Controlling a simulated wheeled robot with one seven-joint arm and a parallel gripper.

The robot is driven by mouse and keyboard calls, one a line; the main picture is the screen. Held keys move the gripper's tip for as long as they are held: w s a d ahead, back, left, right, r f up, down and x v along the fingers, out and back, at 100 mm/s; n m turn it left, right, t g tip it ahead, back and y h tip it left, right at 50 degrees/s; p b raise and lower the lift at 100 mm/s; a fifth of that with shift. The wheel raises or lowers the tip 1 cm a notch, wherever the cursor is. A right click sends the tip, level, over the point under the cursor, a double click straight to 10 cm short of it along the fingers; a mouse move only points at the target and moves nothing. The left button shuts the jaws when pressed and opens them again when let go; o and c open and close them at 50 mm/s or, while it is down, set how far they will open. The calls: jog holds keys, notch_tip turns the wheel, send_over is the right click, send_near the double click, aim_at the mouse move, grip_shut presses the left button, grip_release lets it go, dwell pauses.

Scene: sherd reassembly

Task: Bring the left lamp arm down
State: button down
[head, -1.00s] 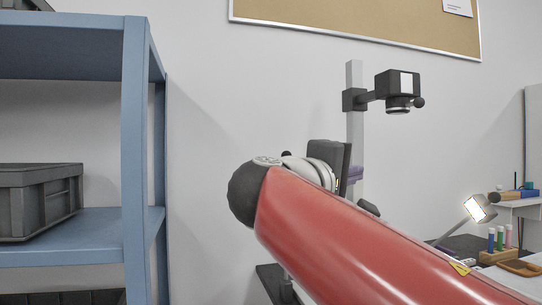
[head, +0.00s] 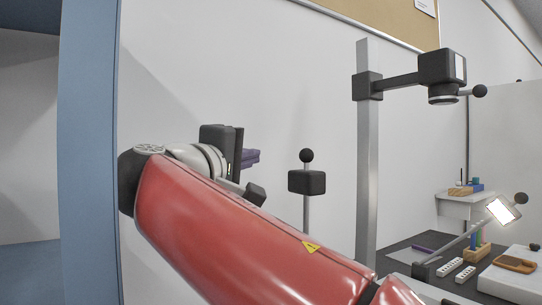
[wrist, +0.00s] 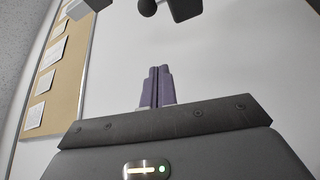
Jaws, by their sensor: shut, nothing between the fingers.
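The left lamp arm (head: 307,214) stands upright left of the copy stand's column, its lower part hidden behind my red arm. At its top is a dark box-shaped lamp head (head: 307,182) with a black ball knob (head: 307,155) above it. My gripper (head: 251,158) has purple fingers and is left of the lamp head, with a gap between them in the picture. In the wrist view my fingers (wrist: 157,86) are together and empty. A dark block with a ball knob (wrist: 147,7) shows at the top of that view; I cannot tell which part it is.
The stand's column (head: 367,150) carries a camera head (head: 442,68) on a side arm. A lit lamp (head: 502,211) on a slanted arm is at right. The dark table (head: 400,257) holds small items. A blue shelf post (head: 90,150) is close at left.

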jog(key=shift+d, duration=0.1)
jog(key=p+x, duration=0.1)
jog(key=x, duration=0.9)
jog(key=shift+s+d+f+b, duration=0.15)
jog(key=shift+s+d+b, duration=0.2)
jog(key=shift+s+d, duration=0.35)
jog(key=shift+s+d+f+b, duration=0.2)
jog(key=shift+s+d+b, duration=0.15)
jog(key=shift+s+d, duration=0.35)
jog(key=shift+s+f, duration=0.1)
